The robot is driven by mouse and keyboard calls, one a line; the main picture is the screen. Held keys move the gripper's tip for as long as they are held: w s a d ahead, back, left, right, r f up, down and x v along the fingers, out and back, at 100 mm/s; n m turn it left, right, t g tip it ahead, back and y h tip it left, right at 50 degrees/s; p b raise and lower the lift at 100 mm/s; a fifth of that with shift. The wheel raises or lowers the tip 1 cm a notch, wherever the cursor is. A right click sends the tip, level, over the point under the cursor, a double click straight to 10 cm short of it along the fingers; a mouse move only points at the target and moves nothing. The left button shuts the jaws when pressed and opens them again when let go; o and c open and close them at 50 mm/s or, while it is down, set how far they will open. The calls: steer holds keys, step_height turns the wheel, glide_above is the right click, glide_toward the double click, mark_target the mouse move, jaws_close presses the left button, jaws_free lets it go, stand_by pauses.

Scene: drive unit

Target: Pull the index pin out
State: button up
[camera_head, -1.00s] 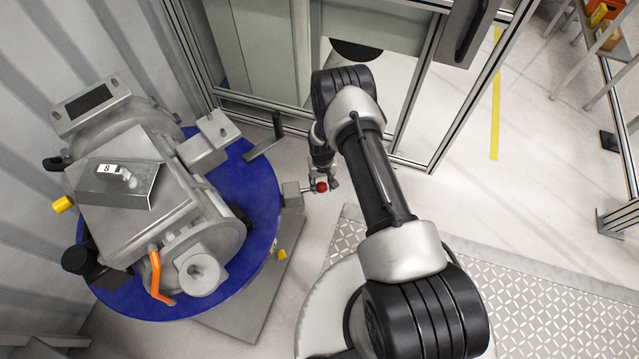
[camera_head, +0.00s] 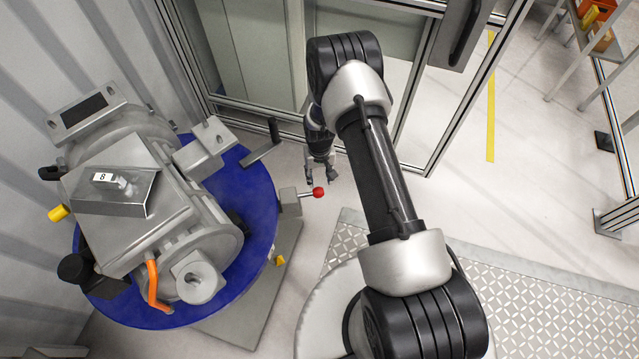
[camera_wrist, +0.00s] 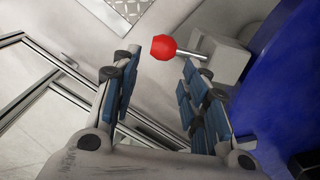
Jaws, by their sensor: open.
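The index pin has a red ball knob (camera_head: 318,192) on a short metal rod. The rod goes into a grey block (camera_head: 290,201) at the right edge of the blue turntable (camera_head: 262,205). My gripper (camera_head: 322,182) is close behind the knob in the head view, pointing down, open and empty. In the wrist view the red knob (camera_wrist: 163,47) lies ahead of the open fingers (camera_wrist: 155,88), between their lines and apart from them. The rod runs right from the knob into the grey block (camera_wrist: 222,58).
A grey drive unit (camera_head: 150,190) with an orange handle (camera_head: 153,285) sits on the turntable. A dark lever (camera_head: 262,150) stands behind the pin block. A framed glass panel (camera_head: 250,60) is close behind my arm.

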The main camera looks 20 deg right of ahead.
steer(key=shift+r, duration=1.8)
